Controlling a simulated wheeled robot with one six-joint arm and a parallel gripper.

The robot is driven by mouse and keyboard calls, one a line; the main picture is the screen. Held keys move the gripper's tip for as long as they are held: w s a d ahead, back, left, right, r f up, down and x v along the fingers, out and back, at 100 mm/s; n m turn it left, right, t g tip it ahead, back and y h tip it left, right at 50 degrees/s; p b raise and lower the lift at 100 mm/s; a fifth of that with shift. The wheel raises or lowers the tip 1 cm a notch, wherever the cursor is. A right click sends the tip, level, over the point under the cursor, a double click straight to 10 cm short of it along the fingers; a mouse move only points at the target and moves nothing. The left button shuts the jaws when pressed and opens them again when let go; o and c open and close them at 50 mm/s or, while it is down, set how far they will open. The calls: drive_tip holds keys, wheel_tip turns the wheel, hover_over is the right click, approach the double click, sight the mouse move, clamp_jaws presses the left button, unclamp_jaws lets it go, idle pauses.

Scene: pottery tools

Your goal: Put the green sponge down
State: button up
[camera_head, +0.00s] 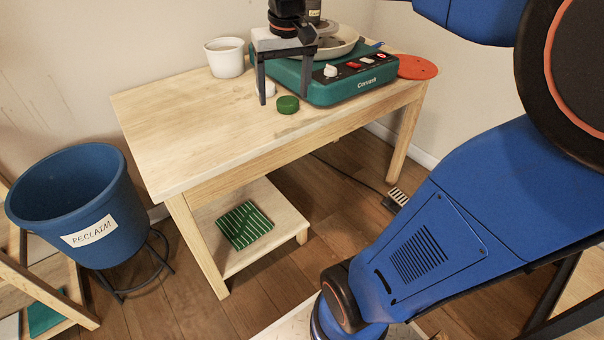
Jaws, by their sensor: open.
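The green sponge (288,104) is a small round green piece resting on the wooden table (180,125), just in front of the teal pottery wheel. My gripper (284,94) points down over the table with its two dark fingers spread wide. The sponge shows between and slightly below the fingertips, with visible space on both sides. The fingers do not appear to touch it. Their exact height above the table is hard to tell from this view.
The teal wheel unit (350,87) stands close to the right of my gripper. A small white round thing (268,90) is partly hidden by the left finger. A white pot (225,58) and an orange disc (416,67) are also on the table. The table's left half is clear.

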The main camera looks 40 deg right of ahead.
drive_tip(key=s+a+f+n+t, duration=0.1)
drive_tip(key=s+a+f, duration=0.2)
drive_tip(key=s+f, duration=0.2)
drive_tip(key=s+a+f+n+t, duration=0.1)
drive_tip(key=s+f, duration=0.5)
drive_tip(key=s, duration=0.6)
drive_tip(key=a+n, duration=0.1)
drive_tip(key=a, duration=0.1)
drive_tip(key=shift+a+t, duration=0.35)
drive_tip(key=shift+t, duration=0.05)
idle(0.9)
